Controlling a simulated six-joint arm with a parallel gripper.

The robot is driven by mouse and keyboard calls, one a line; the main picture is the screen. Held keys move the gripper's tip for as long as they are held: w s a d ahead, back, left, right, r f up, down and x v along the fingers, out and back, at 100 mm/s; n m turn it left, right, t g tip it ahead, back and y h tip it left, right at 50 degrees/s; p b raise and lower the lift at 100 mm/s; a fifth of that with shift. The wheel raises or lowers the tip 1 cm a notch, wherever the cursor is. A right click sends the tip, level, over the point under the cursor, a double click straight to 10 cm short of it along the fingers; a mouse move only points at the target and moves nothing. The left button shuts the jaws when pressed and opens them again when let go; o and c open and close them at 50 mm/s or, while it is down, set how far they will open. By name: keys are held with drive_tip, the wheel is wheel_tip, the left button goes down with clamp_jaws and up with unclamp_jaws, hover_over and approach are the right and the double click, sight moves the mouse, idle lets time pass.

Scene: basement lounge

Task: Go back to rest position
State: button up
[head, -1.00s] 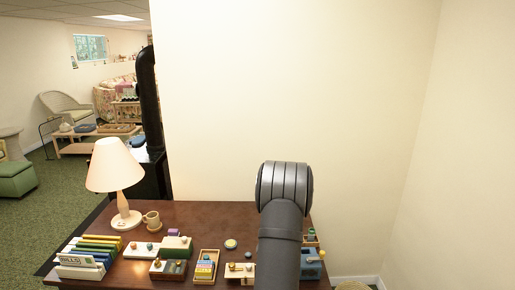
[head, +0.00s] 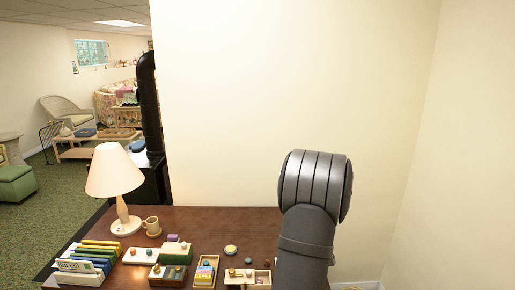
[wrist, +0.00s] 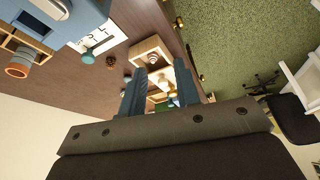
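My gripper (wrist: 160,82) shows in the wrist view with its two dark blue-grey fingers apart. I see nothing held between them. The desk and its small items show past the fingertips, apart from them. In the head view my arm rises at the right end of the brown desk (head: 205,218), and the gripper itself is hidden or out of frame. The task names no object.
On the desk stand a lamp (head: 114,172), a mug (head: 152,226), a row of files (head: 85,262) and several small boxes and trays, including a wooden tray (head: 206,270). A blue box (wrist: 82,28) is near my gripper. Pale walls stand behind and right.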

drive_tip(key=w+a+f+m+t+h, duration=0.1)
drive_tip(key=w+a+m+t+h, duration=0.2)
drive_tip(key=m, duration=1.2)
drive_tip(key=shift+w+a+m+h, duration=0.3)
drive_tip(key=shift+w+a+h, duration=0.4)
drive_tip(key=shift+w+a, duration=1.3)
drive_tip(key=shift+w+d, duration=0.4)
drive_tip(key=shift+w, duration=0.05)
